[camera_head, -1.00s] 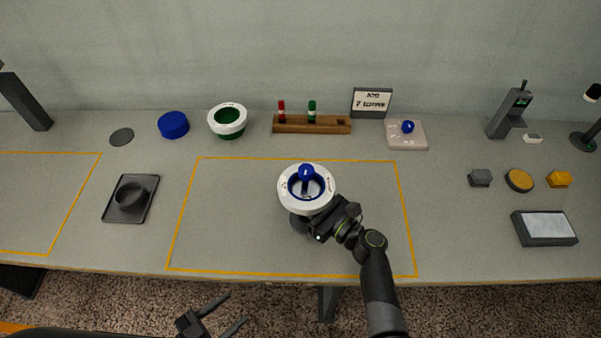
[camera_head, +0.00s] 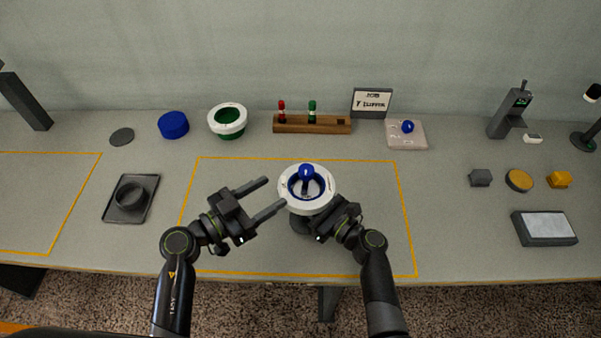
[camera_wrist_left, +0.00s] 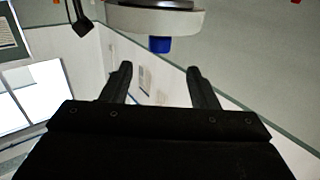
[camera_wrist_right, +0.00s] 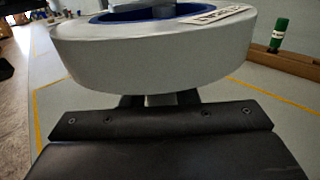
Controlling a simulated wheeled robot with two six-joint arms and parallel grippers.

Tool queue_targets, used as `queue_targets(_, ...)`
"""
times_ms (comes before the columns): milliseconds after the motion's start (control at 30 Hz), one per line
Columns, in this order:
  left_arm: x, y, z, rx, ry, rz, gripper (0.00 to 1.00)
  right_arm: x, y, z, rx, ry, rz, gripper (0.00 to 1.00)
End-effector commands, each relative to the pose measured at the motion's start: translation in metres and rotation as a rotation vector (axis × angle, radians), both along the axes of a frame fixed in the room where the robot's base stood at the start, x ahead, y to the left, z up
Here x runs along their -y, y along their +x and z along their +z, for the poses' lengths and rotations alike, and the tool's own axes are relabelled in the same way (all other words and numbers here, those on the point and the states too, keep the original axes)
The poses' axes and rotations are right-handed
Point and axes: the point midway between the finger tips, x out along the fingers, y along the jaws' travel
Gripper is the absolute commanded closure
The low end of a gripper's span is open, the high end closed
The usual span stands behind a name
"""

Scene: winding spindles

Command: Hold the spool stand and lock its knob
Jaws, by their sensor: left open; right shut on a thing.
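The right wrist view shows the white ring (camera_wrist_right: 150,60) close above the fingers, which are mostly hidden. My left gripper (camera_head: 275,194) is open and empty, just left of the ring, fingers pointing towards it. The left wrist view shows its spread fingers (camera_wrist_left: 160,80) and the ring (camera_wrist_left: 155,20) beyond them.
A green-centred white ring (camera_head: 228,116), a blue disc (camera_head: 173,124) and a wooden rack (camera_head: 336,125) with red and green pegs stand at the back. A pale plate (camera_head: 418,140) holds a second blue knob (camera_head: 407,126). A dark tray (camera_head: 148,184) lies left. The outlined area is otherwise clear.

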Motion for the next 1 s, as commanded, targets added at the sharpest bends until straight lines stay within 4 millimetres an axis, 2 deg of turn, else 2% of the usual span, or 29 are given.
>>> queue_targets(200, 0.037, 0.029, 0.001, 0.001, -0.004, -0.002, 0.46, 0.000, -0.001, -0.002, -0.003, -0.003, 0.000, 1.00)
queue_targets(433, 0.064, 0.051, 0.000, 0.000, -0.003, -0.001, 0.46, 0.000, -0.001, -0.002, -0.003, -0.003, 0.000, 1.00)
queue_targets(600, 0.072, 0.058, -0.001, -0.001, 0.001, -0.001, 0.46, 0.000, -0.001, -0.002, -0.003, -0.003, 0.000, 1.00)
queue_targets(867, 0.073, 0.059, -0.001, -0.001, 0.001, 0.000, 0.46, 0.000, 0.000, -0.002, -0.003, -0.003, -0.001, 1.00)
queue_targets(1000, 0.073, 0.059, -0.001, -0.001, 0.001, 0.000, 0.61, 0.000, 0.000, -0.002, -0.003, -0.003, -0.001, 1.00)
